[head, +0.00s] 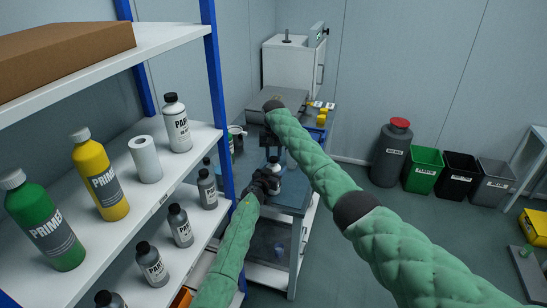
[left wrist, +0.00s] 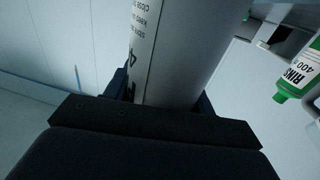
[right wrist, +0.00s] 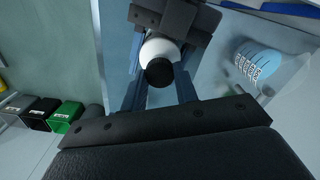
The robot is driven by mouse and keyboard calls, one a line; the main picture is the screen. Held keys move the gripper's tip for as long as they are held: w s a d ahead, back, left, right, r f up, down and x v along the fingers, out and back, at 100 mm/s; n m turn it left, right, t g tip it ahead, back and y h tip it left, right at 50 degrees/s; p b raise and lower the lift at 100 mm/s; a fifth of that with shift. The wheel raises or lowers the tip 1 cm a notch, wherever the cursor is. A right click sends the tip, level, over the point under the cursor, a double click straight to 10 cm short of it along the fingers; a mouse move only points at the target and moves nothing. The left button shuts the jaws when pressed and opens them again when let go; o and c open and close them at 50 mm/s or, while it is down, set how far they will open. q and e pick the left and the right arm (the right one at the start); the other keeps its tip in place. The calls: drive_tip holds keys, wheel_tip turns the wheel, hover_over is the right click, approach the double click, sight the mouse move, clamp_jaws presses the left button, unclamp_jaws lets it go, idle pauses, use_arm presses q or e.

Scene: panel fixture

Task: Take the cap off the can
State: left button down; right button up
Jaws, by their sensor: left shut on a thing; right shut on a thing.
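The can (right wrist: 161,47) is pale with a black cap (right wrist: 159,72), and the cap is on the can in the right wrist view. My left gripper (head: 268,179) is shut on the can's body; in the left wrist view the labelled can body (left wrist: 180,60) stands between its jaws. It also shows beyond the can in the right wrist view (right wrist: 172,20). My right gripper (right wrist: 159,85) comes in from the cap end, its fingers on either side of the cap, shut on it. In the head view my right gripper (head: 271,148) points down over the can, and the cap is hidden.
Below them is a bench (head: 286,196) with a lower shelf. A shelf rack (head: 190,150) with several bottles stands close at left. A beaker (right wrist: 258,62) shows in the right wrist view. A green-capped bottle (left wrist: 297,75) shows in the left wrist view. Bins (head: 424,170) line the wall.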

sight(274, 158)
drive_tip(key=shift+r, duration=0.3)
drive_tip(key=shift+r, duration=0.35)
drive_tip(key=shift+r, duration=0.2)
drive_tip(key=shift+r, duration=1.95)
use_arm(q)
drive_tip(key=shift+c, duration=2.2)
unclamp_jaws()
